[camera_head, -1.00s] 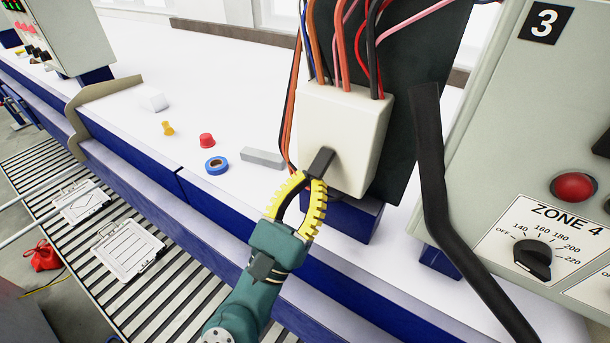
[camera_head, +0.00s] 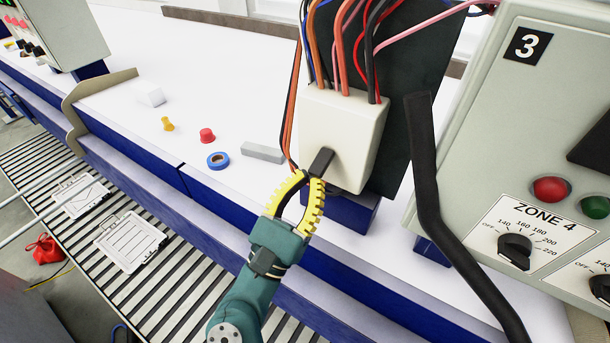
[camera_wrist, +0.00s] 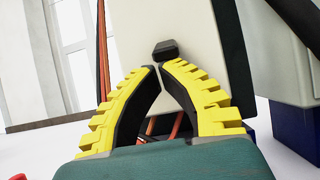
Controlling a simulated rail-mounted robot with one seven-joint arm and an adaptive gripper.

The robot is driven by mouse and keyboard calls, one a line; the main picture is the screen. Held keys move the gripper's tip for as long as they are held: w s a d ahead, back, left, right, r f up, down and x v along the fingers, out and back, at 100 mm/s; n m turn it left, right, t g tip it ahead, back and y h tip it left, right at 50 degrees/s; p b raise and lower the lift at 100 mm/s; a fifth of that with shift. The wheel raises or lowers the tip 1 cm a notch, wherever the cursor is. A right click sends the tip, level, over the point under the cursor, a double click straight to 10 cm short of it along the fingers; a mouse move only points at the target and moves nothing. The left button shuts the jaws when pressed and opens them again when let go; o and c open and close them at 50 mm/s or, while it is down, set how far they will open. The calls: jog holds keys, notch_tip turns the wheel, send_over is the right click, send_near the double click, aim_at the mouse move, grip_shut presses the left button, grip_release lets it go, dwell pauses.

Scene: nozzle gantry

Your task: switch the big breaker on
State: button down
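The big breaker (camera_head: 343,125) is a cream box on a dark upright panel, with wires entering its top. Its black lever (camera_head: 321,162) sticks out from the front face; it also shows nearly end-on in the wrist view (camera_wrist: 165,50). My gripper (camera_head: 308,179) has yellow ribbed fingers with black inner pads. In the wrist view, the fingertips (camera_wrist: 161,66) are nearly together, with a narrow gap, just below the lever's end. The lever is not seen between them. Whether the tips touch the lever cannot be told.
A black bent bar (camera_head: 426,170) stands right of the breaker, before a grey control cabinet (camera_head: 480,130) with knobs and lamps. Blue tape (camera_head: 218,160), a red cap (camera_head: 207,135) and a grey block (camera_head: 262,152) lie on the white bench (camera_head: 120,100). A roller conveyor (camera_head: 60,190) runs below at left.

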jog(key=shift+s+a+r, duration=0.2)
jog(key=shift+s+r, duration=0.1)
jog(key=shift+r, duration=0.3)
jog(key=shift+s+a+r, duration=0.2)
jog(key=shift+s+r, duration=0.05)
jog(key=shift+r, duration=0.35)
jog(key=shift+f, duration=0.3)
jog(key=s+a+f+b, duration=0.1)
jog(key=s+a+b, duration=0.4)
jog(key=s, duration=0.4)
jog(key=shift+s+a, duration=0.15)
jog(key=shift+a, duration=0.75)
jog(key=shift+f, duration=0.1)
